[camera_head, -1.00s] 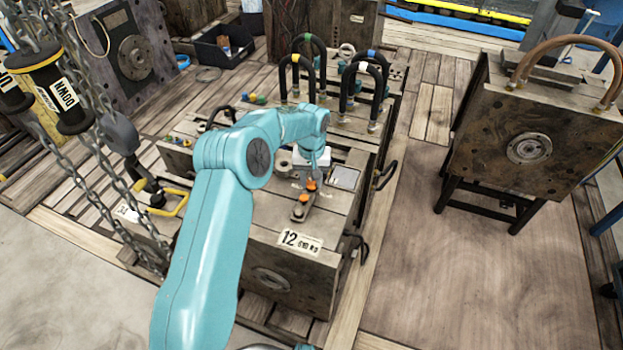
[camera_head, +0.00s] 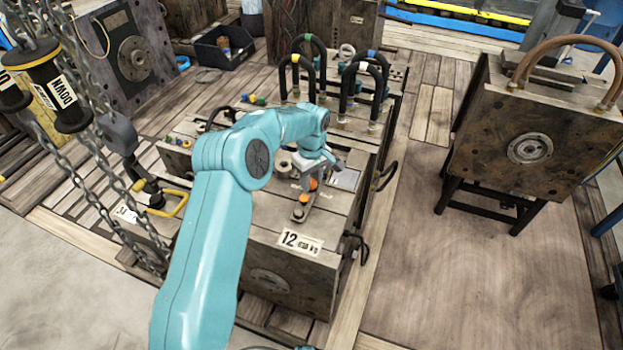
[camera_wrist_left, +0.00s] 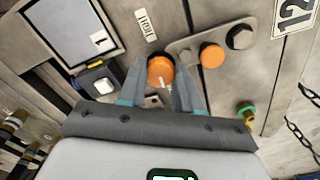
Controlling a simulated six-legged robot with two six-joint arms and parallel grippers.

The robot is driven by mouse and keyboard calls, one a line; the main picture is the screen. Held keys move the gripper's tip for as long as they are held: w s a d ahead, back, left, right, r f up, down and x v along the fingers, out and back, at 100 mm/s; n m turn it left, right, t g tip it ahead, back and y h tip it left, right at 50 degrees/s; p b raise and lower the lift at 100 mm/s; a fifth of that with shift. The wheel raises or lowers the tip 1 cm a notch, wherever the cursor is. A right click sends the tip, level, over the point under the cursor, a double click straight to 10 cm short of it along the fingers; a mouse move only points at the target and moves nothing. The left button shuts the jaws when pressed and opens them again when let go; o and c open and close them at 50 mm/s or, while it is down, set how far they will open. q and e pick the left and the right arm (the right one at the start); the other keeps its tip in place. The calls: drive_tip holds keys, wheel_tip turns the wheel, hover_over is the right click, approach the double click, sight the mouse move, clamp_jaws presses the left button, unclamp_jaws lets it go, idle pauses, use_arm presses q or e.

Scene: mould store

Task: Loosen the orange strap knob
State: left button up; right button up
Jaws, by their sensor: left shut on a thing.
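The orange strap knob (camera_wrist_left: 160,70) is round and has a white line on its face. My left gripper (camera_wrist_left: 163,76) is shut on it, with one grey finger on each side. The knob also shows as a small orange spot under my left gripper (camera_head: 313,180) in the head view. A second orange round part (camera_wrist_left: 211,55) sits beside it on a grey strap plate (camera_wrist_left: 226,43), near a dark hex bolt (camera_wrist_left: 240,37). The plate lies on top of mould 12 (camera_head: 275,240). My right gripper is not in view.
A small printed label (camera_wrist_left: 145,25) and a pale square panel (camera_wrist_left: 80,30) lie near the knob. Black hose loops (camera_head: 362,85) stand behind it. Another mould (camera_head: 530,125) stands at right, beyond clear floor.

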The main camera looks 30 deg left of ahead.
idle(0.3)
use_arm(q)
drive_tip(key=o, duration=1)
drive_tip(key=shift+o, duration=0.2)
drive_tip(key=shift+r, duration=0.1)
wheel_tip(320, 180, up, 16)
drive_tip(key=p, duration=0.3)
drive_tip(key=shift+s, duration=0.1)
